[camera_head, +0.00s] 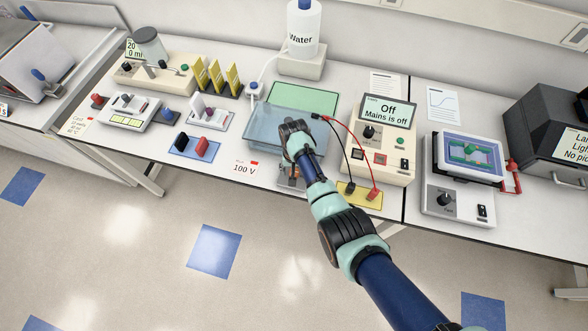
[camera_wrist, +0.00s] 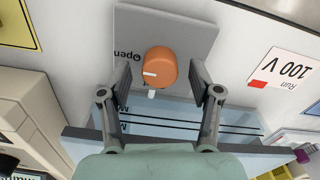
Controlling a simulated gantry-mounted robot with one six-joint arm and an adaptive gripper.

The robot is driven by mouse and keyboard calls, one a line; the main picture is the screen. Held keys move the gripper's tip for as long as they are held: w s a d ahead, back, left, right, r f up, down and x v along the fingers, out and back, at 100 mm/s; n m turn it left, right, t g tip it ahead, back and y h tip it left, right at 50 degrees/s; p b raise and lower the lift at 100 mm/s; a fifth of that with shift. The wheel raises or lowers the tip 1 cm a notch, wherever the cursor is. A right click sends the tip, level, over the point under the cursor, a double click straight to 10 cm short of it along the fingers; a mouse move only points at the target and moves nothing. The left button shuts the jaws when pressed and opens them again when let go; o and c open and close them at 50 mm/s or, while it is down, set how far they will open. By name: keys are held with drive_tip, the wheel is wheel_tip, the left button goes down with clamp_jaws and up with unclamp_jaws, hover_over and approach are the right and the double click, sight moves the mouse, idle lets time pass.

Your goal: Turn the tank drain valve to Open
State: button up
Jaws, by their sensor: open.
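The tank drain valve is an orange round knob (camera_wrist: 160,66) on a grey plate (camera_wrist: 185,32) in the wrist view. The word "Open" is upside down on the plate, left of the knob. The knob's white line points left, a little below that word. A small white mark sits below the knob. My gripper (camera_wrist: 160,78) is open, with one finger on each side of the knob and gaps visible. In the head view the tank (camera_head: 262,128) is a clear bluish box, and my arm hides most of the valve at its front edge.
A "Run 100 V" card (camera_wrist: 287,69) lies beside the plate. The power supply (camera_head: 381,143) reads "Off, Mains is off" and stands right of the tank. Black and red leads (camera_head: 347,142) run near my arm. The water bottle (camera_head: 303,30) stands behind the tank.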

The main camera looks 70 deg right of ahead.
wheel_tip(320, 180, up, 12)
idle(0.5)
idle(0.4)
drive_tip(key=w+a+r+n+t+h+p, duration=0.1)
drive_tip(key=w+a+r+n+t+p, duration=0.25)
drive_tip(key=w+a+r, duration=0.6)
drive_tip(key=w+a+r+n+t+h+p, duration=0.25)
drive_tip(key=w+a+r+n+p, duration=0.35)
drive_tip(key=a, duration=0.7)
drive_tip(key=s+a+r+n+t+y, duration=0.1)
drive_tip(key=s+a+r+n+t, duration=0.1)
drive_tip(key=a+r, duration=0.6)
drive_tip(key=s+a+r+n+t+y+p, duration=0.1)
drive_tip(key=s+a+r+t, duration=0.3)
drive_tip(key=a+r, duration=0.5)
drive_tip(key=shift+s+a+r+n+t+y+p, duration=0.3)
drive_tip(key=shift+s+a+n+t+y, duration=0.15)
drive_tip(key=shift+n+y, duration=0.3)
